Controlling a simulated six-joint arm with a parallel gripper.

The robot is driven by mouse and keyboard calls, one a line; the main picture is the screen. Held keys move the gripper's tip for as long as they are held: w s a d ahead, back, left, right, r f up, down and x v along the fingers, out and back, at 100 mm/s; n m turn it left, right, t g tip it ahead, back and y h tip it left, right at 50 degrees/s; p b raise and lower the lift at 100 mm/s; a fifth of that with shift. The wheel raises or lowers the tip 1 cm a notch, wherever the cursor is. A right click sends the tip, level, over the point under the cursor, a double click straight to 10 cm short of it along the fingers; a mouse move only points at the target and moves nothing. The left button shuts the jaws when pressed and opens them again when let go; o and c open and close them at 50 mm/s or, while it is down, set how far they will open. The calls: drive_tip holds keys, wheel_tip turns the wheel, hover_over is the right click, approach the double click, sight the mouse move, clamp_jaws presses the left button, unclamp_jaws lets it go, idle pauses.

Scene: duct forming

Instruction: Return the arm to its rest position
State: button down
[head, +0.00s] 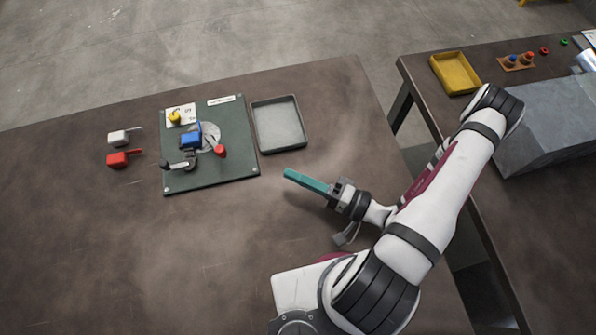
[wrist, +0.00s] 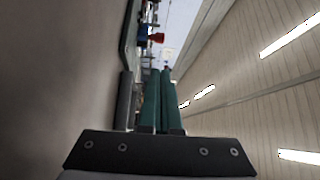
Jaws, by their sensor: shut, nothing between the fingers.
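My gripper (head: 290,174) has long teal fingers and is shut with nothing between them. In the head view it is above the brown table, to the right of and below the green panel, pointing left. It also shows in the wrist view (wrist: 163,75), with the two teal fingers side by side. My white arm reaches from its base at the bottom of the head view up to the right and back to the gripper. The wrist view is turned on its side, with the table on the left and the ceiling on the right.
A green panel (head: 235,165) carries a blue block (head: 191,141), a red knob (head: 220,151) and a yellow knob (head: 175,117). A grey tray (head: 254,125) stands beside it. White (head: 118,138) and red (head: 117,159) pieces lie left. A second table holds a yellow tray (head: 436,68). The front left is clear.

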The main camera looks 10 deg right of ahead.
drive_tip(key=shift+s+d, duration=0.15)
drive_tip(key=shift+d, duration=0.05)
drive_tip(key=s+a+r+n+g+h, duration=0.1)
drive_tip(key=s+a+r+n+g, duration=0.25)
drive_tip(key=r+g, duration=0.35)
drive_tip(key=s+a+r+n+g+h, duration=0.1)
drive_tip(key=s+a+r+n+g, duration=0.1)
drive_tip(key=s+r+g, duration=0.35)
drive_tip(key=s+d+r+m+h, duration=0.2)
drive_tip(key=d+r+m+h, duration=0.1)
drive_tip(key=h, duration=0.7)
wheel_tip(320, 180, up, 2)
drive_tip(key=shift+s+d+r, duration=0.15)
drive_tip(key=shift+s+d, duration=0.25)
drive_tip(key=shift+d, duration=0.45)
